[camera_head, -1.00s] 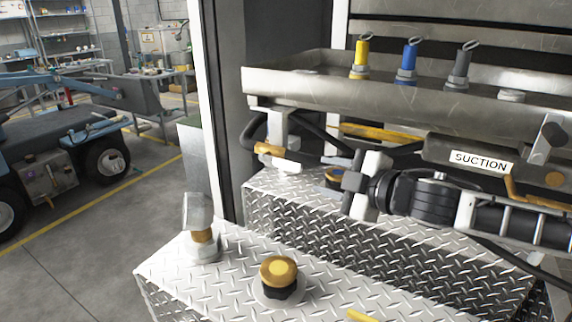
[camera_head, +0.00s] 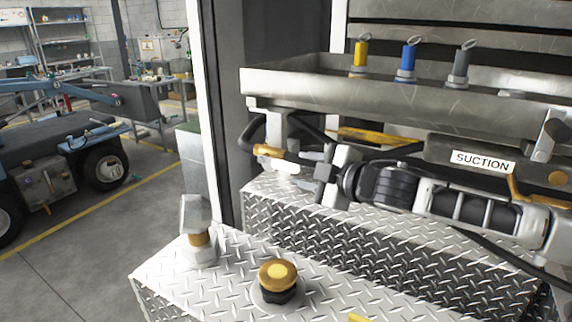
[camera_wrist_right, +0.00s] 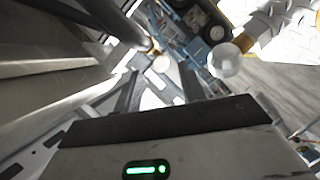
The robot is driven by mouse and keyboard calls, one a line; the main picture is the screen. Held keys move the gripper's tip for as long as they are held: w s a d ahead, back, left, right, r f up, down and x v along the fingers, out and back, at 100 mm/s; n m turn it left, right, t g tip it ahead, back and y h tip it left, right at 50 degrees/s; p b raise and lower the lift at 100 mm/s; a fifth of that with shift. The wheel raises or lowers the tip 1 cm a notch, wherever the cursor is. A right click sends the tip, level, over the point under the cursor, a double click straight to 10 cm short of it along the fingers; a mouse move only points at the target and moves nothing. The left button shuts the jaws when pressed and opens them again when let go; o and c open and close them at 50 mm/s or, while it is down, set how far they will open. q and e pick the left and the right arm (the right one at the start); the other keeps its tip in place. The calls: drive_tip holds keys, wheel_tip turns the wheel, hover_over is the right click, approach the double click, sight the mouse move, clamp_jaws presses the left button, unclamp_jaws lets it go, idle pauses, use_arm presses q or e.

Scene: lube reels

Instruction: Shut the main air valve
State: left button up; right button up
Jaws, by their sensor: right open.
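Under the left end of the metal tray, a white vertical pipe leads down to a brass-coloured fitting (camera_head: 268,151) with a white end below it. I take this as the main air valve, though no label shows on it. My right gripper (camera_head: 308,171) is just to the right of this fitting, pointing left, with its fingers apart. In the right wrist view the open fingers (camera_wrist_right: 160,92) have a white rounded end with a brass part (camera_wrist_right: 152,46) beyond and between them. I cannot tell whether they touch. My left gripper is out of view.
The metal tray (camera_head: 300,88) with yellow, blue and grey fittings overhangs my right arm. A SUCTION label (camera_head: 482,161) sits to the right. Below is a diamond-plate step with a brass-topped knob (camera_head: 279,272) and a grey post (camera_head: 196,220).

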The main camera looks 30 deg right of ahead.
sight(295, 168)
drive_tip(key=p+x, duration=0.1)
drive_tip(key=x, duration=0.4)
drive_tip(key=shift+a+r+p, duration=0.1)
drive_tip(key=shift+a+p, duration=0.1)
drive_tip(key=shift+p, duration=0.1)
drive_tip(key=shift+w+a, duration=0.15)
drive_tip(key=shift+w, duration=0.35)
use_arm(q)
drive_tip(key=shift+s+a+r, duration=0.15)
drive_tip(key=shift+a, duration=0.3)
use_arm(e)
drive_tip(key=shift+f, duration=0.25)
